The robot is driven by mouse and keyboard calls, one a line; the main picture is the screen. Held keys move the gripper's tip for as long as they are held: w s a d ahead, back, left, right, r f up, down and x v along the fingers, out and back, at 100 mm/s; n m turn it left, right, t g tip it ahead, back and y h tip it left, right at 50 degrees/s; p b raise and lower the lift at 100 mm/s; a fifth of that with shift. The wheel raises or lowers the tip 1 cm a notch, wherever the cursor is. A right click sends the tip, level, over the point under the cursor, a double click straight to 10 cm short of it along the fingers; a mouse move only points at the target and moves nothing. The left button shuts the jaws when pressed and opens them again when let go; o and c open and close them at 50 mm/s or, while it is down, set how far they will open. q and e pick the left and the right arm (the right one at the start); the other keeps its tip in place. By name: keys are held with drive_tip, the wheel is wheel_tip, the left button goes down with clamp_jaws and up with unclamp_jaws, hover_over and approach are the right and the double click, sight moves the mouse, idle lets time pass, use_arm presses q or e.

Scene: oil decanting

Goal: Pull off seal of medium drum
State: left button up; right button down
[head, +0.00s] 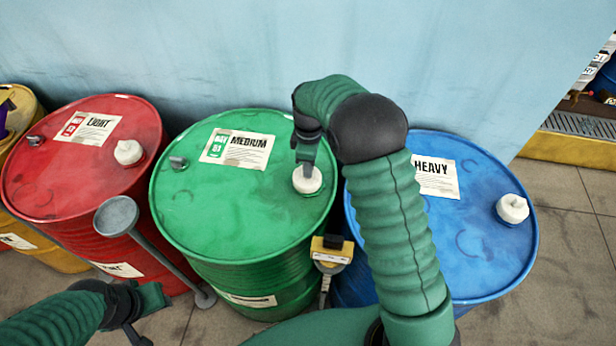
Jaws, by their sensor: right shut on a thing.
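The green drum (215,215) labelled MEDIUM stands in the middle, with a white seal (307,180) on the right side of its lid. My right gripper (306,166) comes down on this seal from above and is shut on it. The seal appears to be at its place on the lid; whether there is a gap beneath it cannot be seen. My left gripper (146,306) is low at the left, in front of the red drum and away from the green drum's lid. Whether its jaws are open cannot be told.
The red LIGHT drum (60,190) stands left and the blue HEAVY drum (470,250) right, each with a white cap. A grey long-stemmed tool (150,240) leans before the red drum. A yellow device (332,254) sits between green and blue drums. A blue wall (230,50) stands behind.

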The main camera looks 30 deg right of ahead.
idle(0.4)
wheel_tip(320, 180, up, 6)
drive_tip(key=p, duration=0.5)
drive_tip(key=shift+r+p, duration=0.1)
drive_tip(key=shift+p, duration=0.25)
